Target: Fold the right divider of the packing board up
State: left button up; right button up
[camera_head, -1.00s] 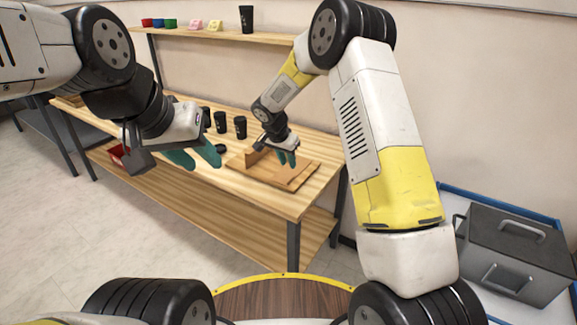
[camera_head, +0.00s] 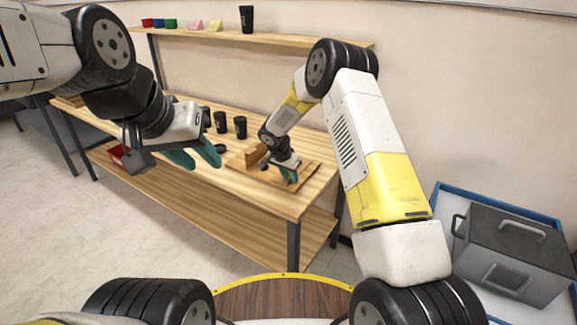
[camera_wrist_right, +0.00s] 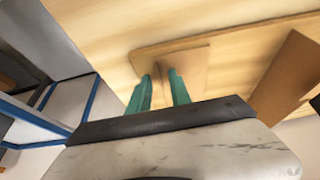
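The packing board (camera_head: 258,174) is a flat brown wooden board on the wooden table, with a left divider (camera_head: 250,157) standing up at its left side. My right gripper (camera_head: 291,177) is low over the board's right part, where the right divider is largely hidden. In the right wrist view, the green fingers (camera_wrist_right: 160,76) are apart, with their tips at a brown panel (camera_wrist_right: 196,57). A narrow strip of wood shows between the tips; I cannot tell if they touch it. The upright divider (camera_wrist_right: 284,77) shows at the right there. My left gripper (camera_head: 194,157) is open and empty, in front of the table.
Black cups (camera_head: 240,127) stand behind the board on the table. A shelf (camera_head: 290,38) above holds small coloured items and a black cup (camera_head: 246,19). A grey metal box (camera_head: 515,250) stands in a blue-edged area at the right.

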grip_shut()
dwell(1.3)
